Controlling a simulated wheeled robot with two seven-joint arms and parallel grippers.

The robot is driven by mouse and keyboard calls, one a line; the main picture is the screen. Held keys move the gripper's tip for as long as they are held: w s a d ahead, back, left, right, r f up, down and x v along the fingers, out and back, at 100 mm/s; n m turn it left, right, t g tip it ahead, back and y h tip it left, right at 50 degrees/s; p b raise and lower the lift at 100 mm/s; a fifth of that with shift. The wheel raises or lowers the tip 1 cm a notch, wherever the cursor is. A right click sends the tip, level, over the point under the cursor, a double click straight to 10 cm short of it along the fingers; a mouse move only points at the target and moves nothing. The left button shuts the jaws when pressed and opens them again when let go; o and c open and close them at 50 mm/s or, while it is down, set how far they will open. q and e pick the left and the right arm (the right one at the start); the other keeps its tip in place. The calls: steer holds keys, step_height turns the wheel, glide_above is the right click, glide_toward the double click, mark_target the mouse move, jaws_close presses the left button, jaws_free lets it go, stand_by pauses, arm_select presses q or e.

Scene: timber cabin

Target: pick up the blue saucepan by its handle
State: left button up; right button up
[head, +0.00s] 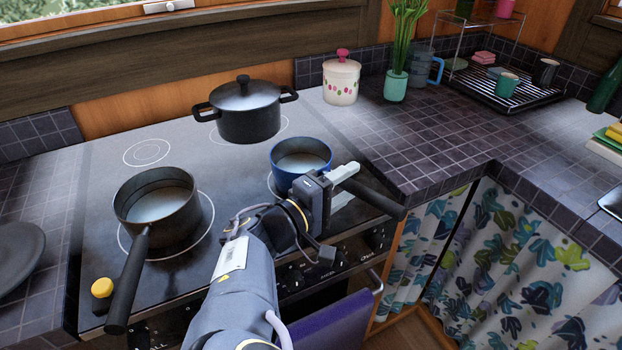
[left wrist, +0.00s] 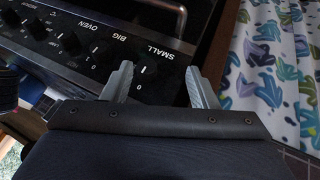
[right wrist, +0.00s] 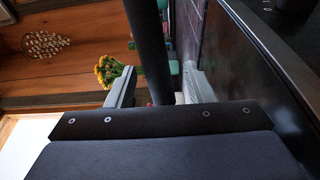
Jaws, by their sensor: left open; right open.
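The blue saucepan (head: 287,178) stands on the right front of the hob, with whitish contents. Its dark handle (head: 376,199) points right, out past the hob's front edge. My right gripper (head: 344,187) is open at the handle, near the pan, and hides part of both. In the right wrist view, the dark handle (right wrist: 148,45) runs between the two open fingers (right wrist: 157,84); I cannot tell whether they touch it. My left gripper (left wrist: 160,83) is open and empty in the left wrist view, in front of the oven knobs.
A dark saucepan (head: 158,230) stands left on the hob, its handle toward the front. A lidded black pot (head: 247,115) stands behind. A white canister (head: 341,82) and a plant pot (head: 396,86) stand at the back of the tiled counter (head: 440,135), whose front is clear.

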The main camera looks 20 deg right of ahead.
steer(key=shift+w+d, duration=0.1)
steer(key=shift+d, duration=0.2)
jaws_close()
steer(key=shift+r, duration=0.25)
